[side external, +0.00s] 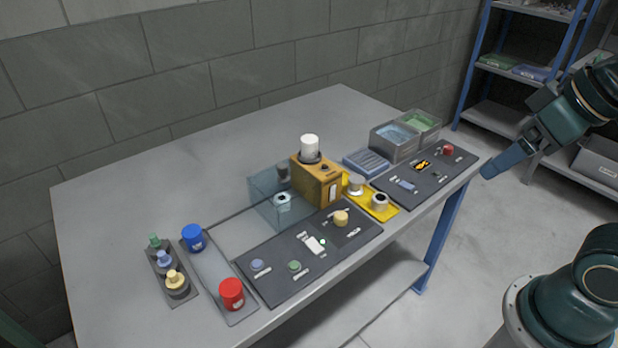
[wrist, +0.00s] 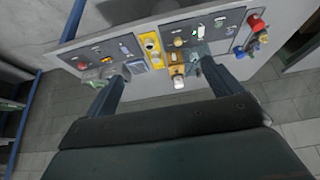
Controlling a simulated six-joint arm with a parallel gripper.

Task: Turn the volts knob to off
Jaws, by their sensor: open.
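A dark control panel (side external: 285,278) lies along the table's front edge, with a cream knob (side external: 341,217), a blue-grey knob (side external: 257,265), a green knob (side external: 295,266) and a white plate with a small green light. The labels are too small to read, so I cannot tell which knob is volts. The cream knob also shows in the wrist view (wrist: 178,42). A second dark panel (side external: 425,180) with a red knob (side external: 447,150) lies to the right. My gripper (side external: 487,173) is open and empty, off the table's right end, apart from both panels; its fingers also show in the wrist view (wrist: 160,72).
An orange box (side external: 318,182) with a white cylinder on top stands behind the panels. A yellow tray (side external: 356,198) sits between them. Grey bins (side external: 395,141) stand at the back right. Red (side external: 231,293) and blue (side external: 194,238) cylinders are at left. The back left tabletop is clear.

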